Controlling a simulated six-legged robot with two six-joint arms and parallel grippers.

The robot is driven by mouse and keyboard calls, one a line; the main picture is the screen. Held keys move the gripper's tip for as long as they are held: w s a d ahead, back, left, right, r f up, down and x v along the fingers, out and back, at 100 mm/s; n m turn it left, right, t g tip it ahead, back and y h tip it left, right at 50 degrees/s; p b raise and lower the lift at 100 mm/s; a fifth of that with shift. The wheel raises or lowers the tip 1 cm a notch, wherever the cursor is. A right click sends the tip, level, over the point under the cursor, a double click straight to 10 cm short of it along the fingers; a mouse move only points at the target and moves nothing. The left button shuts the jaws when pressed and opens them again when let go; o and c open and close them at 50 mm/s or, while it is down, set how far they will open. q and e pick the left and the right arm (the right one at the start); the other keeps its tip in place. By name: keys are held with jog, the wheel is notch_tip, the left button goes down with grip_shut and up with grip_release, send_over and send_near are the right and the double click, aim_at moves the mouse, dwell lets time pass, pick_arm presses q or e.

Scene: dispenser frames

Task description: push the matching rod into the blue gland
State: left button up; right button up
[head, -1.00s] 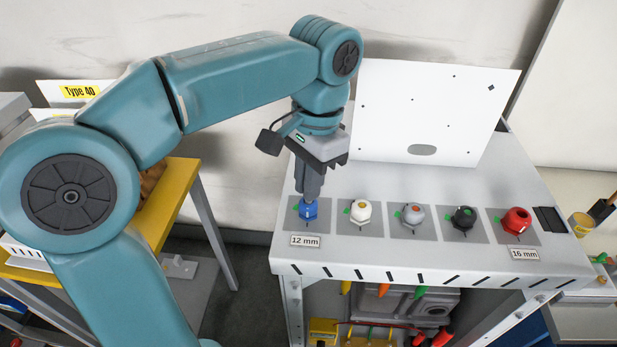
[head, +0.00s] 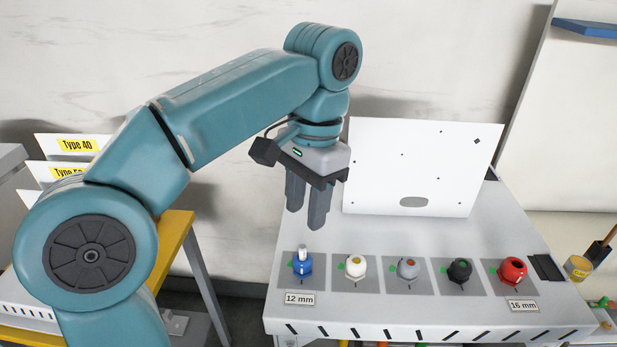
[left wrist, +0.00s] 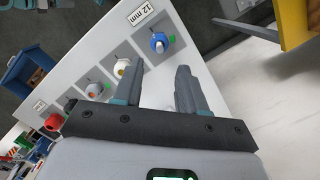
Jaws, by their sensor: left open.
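The blue gland (head: 302,266) stands at the left end of a row of glands on the table, behind the 12 mm label. A short silver rod (head: 302,251) stands upright in its top. The blue gland also shows in the left wrist view (left wrist: 158,40), with the pale rod end pointing toward the camera. My left gripper (head: 305,218) is open and empty, above and behind the blue gland, apart from the rod. Its two fingers also show in the left wrist view (left wrist: 158,75). My right gripper is in neither view.
White (head: 355,268), grey (head: 408,268), black (head: 460,270) and red (head: 513,270) glands stand in a row to the right of the blue one. A white upright panel (head: 420,165) stands behind them. A yellow-edged table (head: 172,240) is at the left.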

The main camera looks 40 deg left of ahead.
pick_arm(q)
jog(key=shift+w+r+p, duration=0.15)
jog(key=shift+r+p, duration=0.15)
jog(key=shift+r, duration=0.85)
jog(key=shift+w+r+p, duration=0.1)
jog(key=shift+r+p, duration=0.15)
jog(key=shift+r, duration=0.9)
jog(key=shift+s, duration=0.15)
